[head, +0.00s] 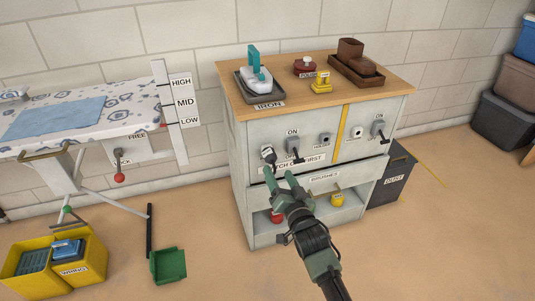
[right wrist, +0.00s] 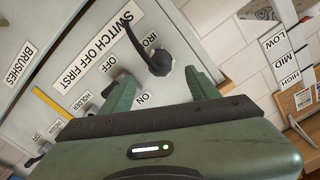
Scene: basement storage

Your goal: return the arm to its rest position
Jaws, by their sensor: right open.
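My right gripper (head: 279,176) is in front of the grey cabinet (head: 243,190), just below the row of switches and sockets. In the right wrist view its two green fingers (right wrist: 163,90) are spread apart with nothing held between them. A black plug (right wrist: 158,62) with a cord, by the IRON label, sits on the cabinet front beyond the fingers, and I see no clear contact. It also shows in the head view (head: 268,154). My right arm (head: 312,245) reaches up from the bottom of the head view. My left gripper is not in view.
The iron (head: 257,78) stands on a tray on the wooden cabinet top (head: 290,97). A dark dust bin (head: 393,180) stands right of the cabinet. Floor at lower right is clear.

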